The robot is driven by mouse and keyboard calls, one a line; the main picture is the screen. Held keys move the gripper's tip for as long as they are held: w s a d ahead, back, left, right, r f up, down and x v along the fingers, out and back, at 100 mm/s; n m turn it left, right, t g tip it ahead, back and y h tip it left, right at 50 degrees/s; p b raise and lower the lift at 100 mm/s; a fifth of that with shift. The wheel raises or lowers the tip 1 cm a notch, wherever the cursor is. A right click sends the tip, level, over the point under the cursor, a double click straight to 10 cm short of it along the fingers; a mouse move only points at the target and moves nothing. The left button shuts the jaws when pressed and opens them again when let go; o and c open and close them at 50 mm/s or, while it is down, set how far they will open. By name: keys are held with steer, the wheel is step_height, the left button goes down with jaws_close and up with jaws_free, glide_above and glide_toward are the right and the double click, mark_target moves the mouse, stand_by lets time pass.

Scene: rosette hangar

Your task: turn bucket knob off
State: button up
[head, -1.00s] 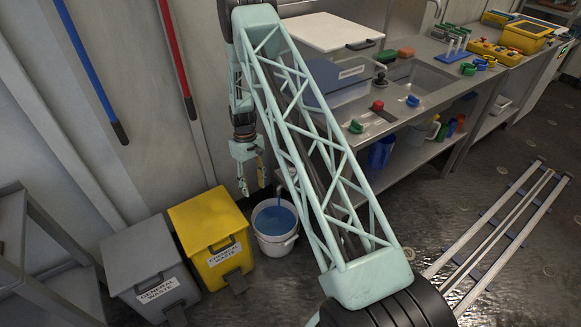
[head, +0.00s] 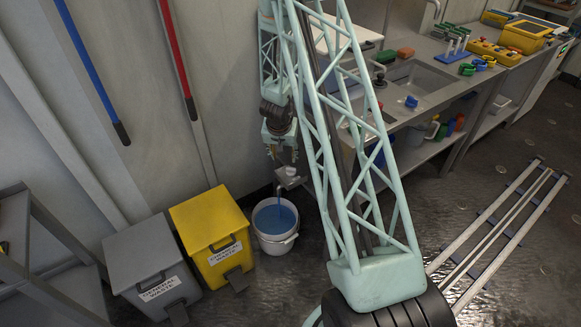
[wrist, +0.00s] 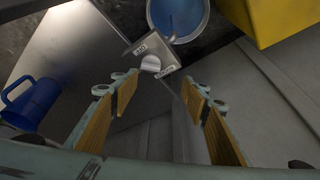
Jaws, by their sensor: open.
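The bucket knob (wrist: 151,63) is a pale round knob on a grey metal plate (wrist: 160,54) with two small labels I cannot read for sure. In the head view the plate (head: 291,177) juts out above a white bucket (head: 277,243) of blue water. A thin blue stream (head: 279,207) seems to run down into the bucket. The bucket (wrist: 204,22) also shows at the top of the wrist view. My gripper (wrist: 157,92) is open and empty, its fingers apart on either side of the knob's line and short of it. In the head view my gripper (head: 281,148) hangs just above the plate.
A yellow bin (head: 208,218) and a grey bin (head: 140,250) stand left of the bucket. The steel bench with a sink (head: 425,80) is to the right. A blue jug (wrist: 33,103) shows at the left of the wrist view. The wall is close behind.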

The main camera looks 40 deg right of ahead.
mark_target(291, 168)
steer(key=shift+s+d+r+m, duration=0.3)
steer(key=shift+s+d+r, duration=0.15)
steer(key=shift+s+d, duration=0.3)
steer(key=shift+f, duration=0.15)
steer(key=shift+d+b+x, duration=0.2)
steer(key=shift+b+x, duration=2.1)
steer(key=shift+x, duration=4.45)
steer(key=shift+c, duration=0.7)
steer(key=c, duration=0.7)
